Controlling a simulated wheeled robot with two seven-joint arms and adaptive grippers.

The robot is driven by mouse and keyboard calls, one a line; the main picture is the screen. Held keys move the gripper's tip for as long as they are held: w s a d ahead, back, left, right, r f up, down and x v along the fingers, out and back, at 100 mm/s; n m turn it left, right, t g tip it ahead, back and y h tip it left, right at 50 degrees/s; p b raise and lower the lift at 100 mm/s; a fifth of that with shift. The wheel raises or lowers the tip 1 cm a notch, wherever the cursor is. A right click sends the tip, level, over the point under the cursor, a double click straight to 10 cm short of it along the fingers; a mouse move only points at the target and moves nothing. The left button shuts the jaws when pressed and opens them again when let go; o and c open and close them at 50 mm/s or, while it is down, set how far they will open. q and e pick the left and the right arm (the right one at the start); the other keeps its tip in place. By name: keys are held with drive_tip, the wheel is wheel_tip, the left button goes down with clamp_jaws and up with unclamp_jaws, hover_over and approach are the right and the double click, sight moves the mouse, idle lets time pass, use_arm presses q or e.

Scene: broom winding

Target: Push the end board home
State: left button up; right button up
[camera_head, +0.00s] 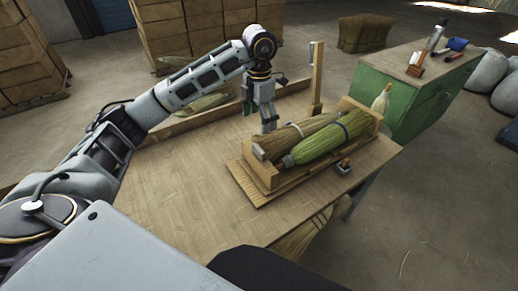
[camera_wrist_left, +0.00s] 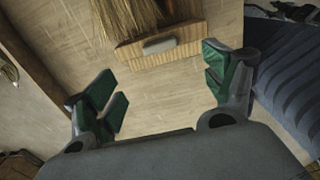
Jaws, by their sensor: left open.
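A wooden cradle (camera_head: 248,181) lies on the table with two bundles of straw, one brown (camera_head: 300,133) and one green (camera_head: 318,146) with a blue band. An upright end board (camera_head: 265,172) closes its near left end; another board (camera_head: 364,115) stands at the far right end. In the left wrist view a wooden board (camera_wrist_left: 185,42) with a grey plate (camera_wrist_left: 160,45) shows beyond the fingers, bristles behind it. My left gripper (camera_head: 262,115) is open and empty, pointing down just behind the cradle's left end. Its green pads (camera_wrist_left: 162,84) are apart from the board. My right gripper is out of view.
A wooden post (camera_head: 317,78) stands at the table's back edge, near a low rail (camera_head: 200,118). A small block (camera_head: 344,166) lies in front of the cradle. A green cabinet (camera_head: 420,100) stands at the right. The table's left part is clear.

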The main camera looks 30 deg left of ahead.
sight(259, 148)
use_arm(q)
wheel_tip(259, 148, down, 11)
drive_tip(key=shift+s+f+p, duration=0.1)
drive_tip(key=shift+p, duration=0.4)
wheel_tip(259, 148, down, 2)
drive_tip(key=shift+f, duration=0.2)
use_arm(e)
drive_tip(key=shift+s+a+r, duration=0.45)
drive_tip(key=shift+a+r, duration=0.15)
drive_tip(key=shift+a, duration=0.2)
use_arm(q)
drive_tip(key=shift+c, duration=0.3)
